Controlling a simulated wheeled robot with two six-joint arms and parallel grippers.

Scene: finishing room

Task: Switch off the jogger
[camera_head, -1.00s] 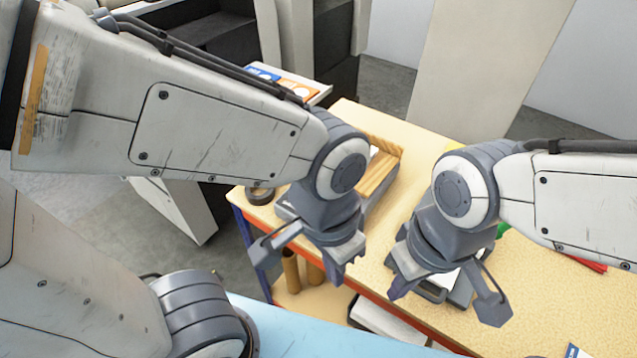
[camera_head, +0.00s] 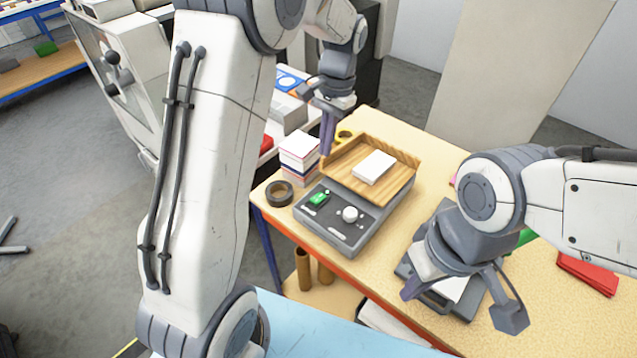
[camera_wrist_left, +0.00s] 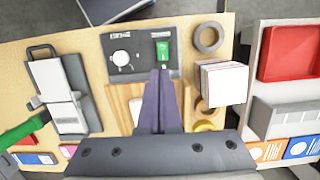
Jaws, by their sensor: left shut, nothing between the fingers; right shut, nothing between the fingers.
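The jogger (camera_head: 366,208) stands on the table, a grey box with a tilted wooden tray holding a white paper stack. Its dark front panel carries a green rocker switch (camera_head: 318,199) and a white knob (camera_head: 350,214). The left wrist view shows the switch (camera_wrist_left: 163,48) just beyond my fingertips and the knob (camera_wrist_left: 121,58) to its left. My left gripper (camera_head: 328,150) is shut and empty, above the tray's left back edge. In its wrist view the fingers (camera_wrist_left: 159,80) point toward the switch.
A paper stack (camera_head: 299,158) and a dark tape roll (camera_head: 279,193) stand left of the jogger.

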